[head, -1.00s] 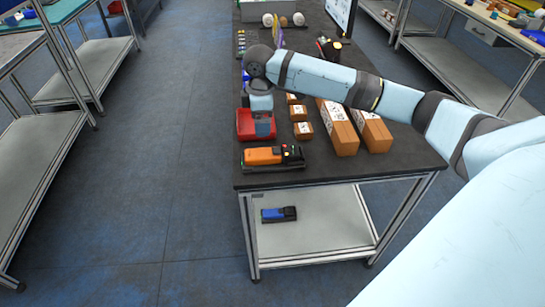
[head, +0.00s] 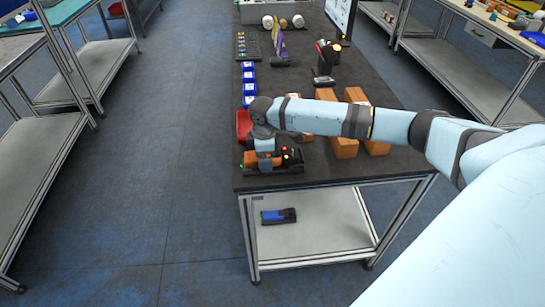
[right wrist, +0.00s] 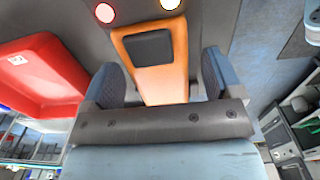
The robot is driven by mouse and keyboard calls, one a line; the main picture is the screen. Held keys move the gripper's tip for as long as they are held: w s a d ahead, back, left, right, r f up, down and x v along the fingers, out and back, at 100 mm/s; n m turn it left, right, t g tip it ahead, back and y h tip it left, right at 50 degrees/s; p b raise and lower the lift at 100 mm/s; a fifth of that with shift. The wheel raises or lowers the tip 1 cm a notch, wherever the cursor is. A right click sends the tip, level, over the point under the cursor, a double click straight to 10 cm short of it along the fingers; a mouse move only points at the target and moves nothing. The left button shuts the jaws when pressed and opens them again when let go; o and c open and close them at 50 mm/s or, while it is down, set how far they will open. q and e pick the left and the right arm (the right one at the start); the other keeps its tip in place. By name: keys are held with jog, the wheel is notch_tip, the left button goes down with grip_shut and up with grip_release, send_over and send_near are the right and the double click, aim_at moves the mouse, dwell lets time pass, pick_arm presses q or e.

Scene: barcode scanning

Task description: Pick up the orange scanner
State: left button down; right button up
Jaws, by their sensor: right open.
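The orange scanner (head: 250,159) lies on the dark table top near its front left corner, its black end with small lights to the right. My right gripper (head: 265,160) is over its middle and hides part of it. In the right wrist view the orange body (right wrist: 150,75) with a dark panel lies between the two blue-grey fingers of my right gripper (right wrist: 157,85). The fingers are open, with a gap visible on the right side. Whether either touches the scanner is unclear. My left gripper is out of view.
A red bin (head: 242,124) stands just behind the scanner, also close on the left in the right wrist view (right wrist: 45,75). Brown boxes (head: 344,147) stand to the right, partly behind my arm. A blue scanner (head: 278,215) lies on the lower shelf (head: 310,245).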

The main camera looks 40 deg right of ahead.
jog(key=shift+f, duration=0.25)
jog(key=c, duration=1.1)
jog(key=shift+r, duration=0.15)
jog(key=shift+c, duration=0.2)
